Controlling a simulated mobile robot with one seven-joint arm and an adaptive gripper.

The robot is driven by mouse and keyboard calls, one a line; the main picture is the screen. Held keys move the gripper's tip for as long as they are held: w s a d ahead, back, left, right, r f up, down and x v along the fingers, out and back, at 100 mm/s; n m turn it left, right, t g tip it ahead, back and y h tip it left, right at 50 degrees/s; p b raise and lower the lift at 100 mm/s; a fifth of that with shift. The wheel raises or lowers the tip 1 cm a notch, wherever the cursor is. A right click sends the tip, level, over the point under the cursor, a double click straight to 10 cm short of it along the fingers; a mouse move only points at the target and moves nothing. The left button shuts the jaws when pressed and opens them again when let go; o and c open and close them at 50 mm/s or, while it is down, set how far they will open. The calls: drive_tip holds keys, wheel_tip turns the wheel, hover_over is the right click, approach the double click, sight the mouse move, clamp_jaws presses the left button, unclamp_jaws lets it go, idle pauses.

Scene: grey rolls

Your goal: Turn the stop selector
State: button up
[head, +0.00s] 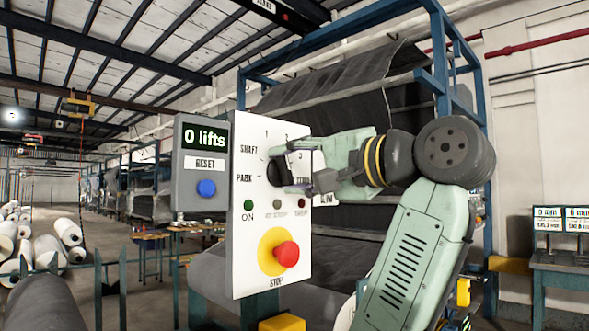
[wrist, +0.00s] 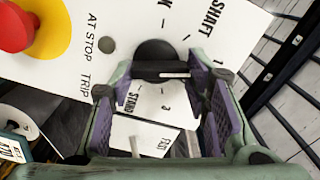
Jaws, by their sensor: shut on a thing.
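The stop selector is a round black knob (head: 277,171) on the white panel (head: 240,262), ringed by marks with SHAFT, PARK and numbers. In the wrist view, the selector (wrist: 154,52) has a dark grip bar with a white line on its right half. I cannot tell exactly which mark the line points at. My gripper (head: 290,171) reaches in from the right and is shut on the selector. In the wrist view, my gripper's (wrist: 160,75) purple-padded fingers stand on either side of the bar. The fingers partly hide the knob and nearby labels.
Below the selector are a green ON lamp (head: 249,205), a dark red lamp (head: 302,203) and a red STOP button (head: 287,254) on yellow. A grey counter box (head: 190,150) at left reads 0 lifts, with a blue RESET button (head: 206,188). A grey roll (head: 45,303) lies front left.

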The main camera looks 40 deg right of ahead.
drive_tip(key=o, duration=1.2)
drive_tip(key=shift+c, duration=0.2)
drive_tip(key=shift+s, duration=0.15)
drive_tip(key=s+d, duration=0.1)
drive_tip(key=s, duration=1)
drive_tip(key=shift+s, duration=0.35)
